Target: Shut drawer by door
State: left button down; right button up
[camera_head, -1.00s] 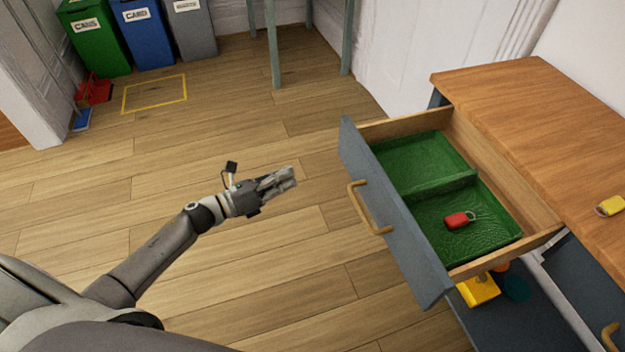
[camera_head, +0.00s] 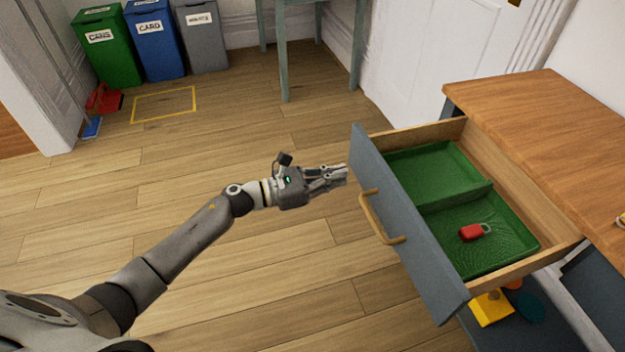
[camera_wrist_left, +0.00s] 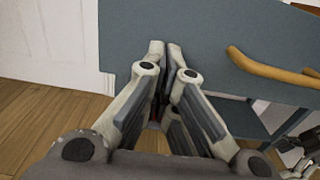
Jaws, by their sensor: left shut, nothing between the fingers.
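The drawer (camera_head: 408,232) has a grey-blue front and wooden sides, and stands pulled out from the wood-topped cabinet. Its wooden bar handle (camera_head: 379,218) is on the front. The front (camera_wrist_left: 185,30) and handle (camera_wrist_left: 268,66) also show in the left wrist view. My left gripper (camera_head: 345,174) is shut and empty, just left of the drawer front, near its far end. In the left wrist view its fingertips (camera_wrist_left: 165,46) are in front of the panel, left of the handle; whether they touch it I cannot tell.
Inside the drawer, a green divided tray (camera_head: 489,190) holds a red padlock-like item (camera_head: 472,232). A yellow object (camera_head: 491,308) sits below the drawer. Several bins, including a blue one (camera_head: 154,45), stand at the back left. The white door (camera_head: 428,60) is behind. The floor between is clear.

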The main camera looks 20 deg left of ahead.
aim_at(361, 171)
pick_arm(q)
jog(key=shift+x, duration=1.7)
pick_arm(e)
jog(key=shift+f, duration=0.3)
jog(key=shift+w, duration=0.1)
